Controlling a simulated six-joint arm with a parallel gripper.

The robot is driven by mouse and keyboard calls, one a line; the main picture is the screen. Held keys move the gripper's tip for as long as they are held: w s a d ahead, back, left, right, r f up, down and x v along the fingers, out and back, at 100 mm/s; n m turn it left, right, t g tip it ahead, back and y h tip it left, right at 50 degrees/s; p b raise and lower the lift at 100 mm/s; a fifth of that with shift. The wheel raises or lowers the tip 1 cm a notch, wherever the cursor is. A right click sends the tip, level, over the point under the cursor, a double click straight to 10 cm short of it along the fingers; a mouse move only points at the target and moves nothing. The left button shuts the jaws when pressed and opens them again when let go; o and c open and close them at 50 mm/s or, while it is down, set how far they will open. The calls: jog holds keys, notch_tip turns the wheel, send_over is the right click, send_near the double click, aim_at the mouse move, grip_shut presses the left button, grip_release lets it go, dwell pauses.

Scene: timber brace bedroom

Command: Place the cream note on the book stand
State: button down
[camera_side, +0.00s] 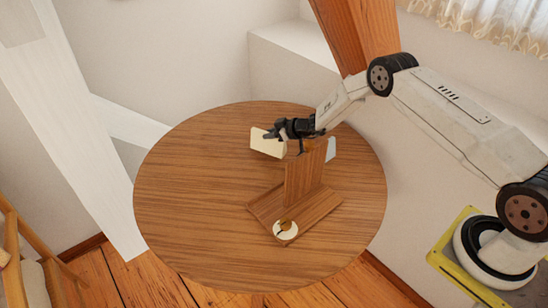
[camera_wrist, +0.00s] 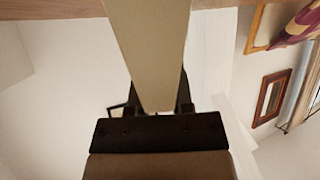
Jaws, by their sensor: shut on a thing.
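The cream note (camera_side: 267,145) is held by my gripper (camera_side: 273,132) above the round table, behind and to the left of the book stand in the side view. In the wrist view the cream note (camera_wrist: 148,45) stretches away from between the dark fingers of my gripper (camera_wrist: 157,105), which is shut on it. The wooden book stand (camera_side: 304,178) has an upright back board and a flat base with a ledge. The note is apart from the stand. My wrist partly covers the area behind the top of the back board.
The stand is on a round wooden table (camera_side: 185,205). A white and gold disc (camera_side: 285,230) lies at the front of the stand's base. A pale blue-white piece (camera_side: 331,149) shows behind the back board. The left of the table is clear. A timber post (camera_side: 362,30) rises behind.

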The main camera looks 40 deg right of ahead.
jog(key=shift+f, duration=1.05)
jog(key=shift+f, duration=0.1)
jog(key=c, duration=0.5)
grip_release()
jog(key=shift+s+d+r, duration=0.25)
jog(key=shift+s+r, duration=0.1)
jog(key=shift+r, duration=0.05)
jog(key=v, duration=1.1)
jog(key=shift+f, duration=0.1)
jog(key=shift+o, duration=0.7)
